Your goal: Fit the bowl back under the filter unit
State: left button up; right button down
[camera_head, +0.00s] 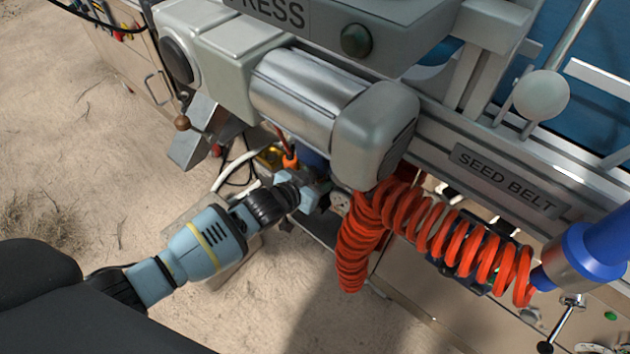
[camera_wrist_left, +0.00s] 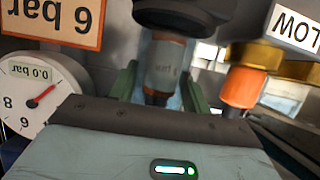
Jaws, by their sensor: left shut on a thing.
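My left gripper (camera_head: 312,190) reaches in under the grey machine, beside the motor housing. In the left wrist view its two green fingers (camera_wrist_left: 163,88) are shut on the bowl (camera_wrist_left: 165,62), a greyish cylinder with a dark lower end. The bowl stands about upright in that picture. The dark round body of the filter unit (camera_wrist_left: 180,14) shows right above it. I cannot tell whether the bowl's rim touches it or a small gap is left. In the head view the bowl is not clearly visible. My right gripper is not in view.
A pressure gauge (camera_wrist_left: 38,105) reading 0.0 bar and a 6 bar sign (camera_wrist_left: 55,22) are left of the bowl. A brass fitting with an orange part (camera_wrist_left: 243,88) is close on the right. A coiled orange hose (camera_head: 360,250) hangs right of the gripper. Sandy ground lies open at left.

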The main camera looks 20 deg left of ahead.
pick_arm(q)
jog(key=shift+w, duration=0.1)
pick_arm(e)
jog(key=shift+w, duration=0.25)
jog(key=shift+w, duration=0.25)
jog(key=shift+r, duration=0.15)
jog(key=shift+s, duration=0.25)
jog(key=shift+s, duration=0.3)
pick_arm(q)
jog(key=shift+f, duration=0.2)
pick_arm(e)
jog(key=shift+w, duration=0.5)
pick_arm(q)
jog(key=shift+f, duration=0.2)
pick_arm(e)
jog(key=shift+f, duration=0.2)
pick_arm(q)
jog(key=shift+f, duration=0.15)
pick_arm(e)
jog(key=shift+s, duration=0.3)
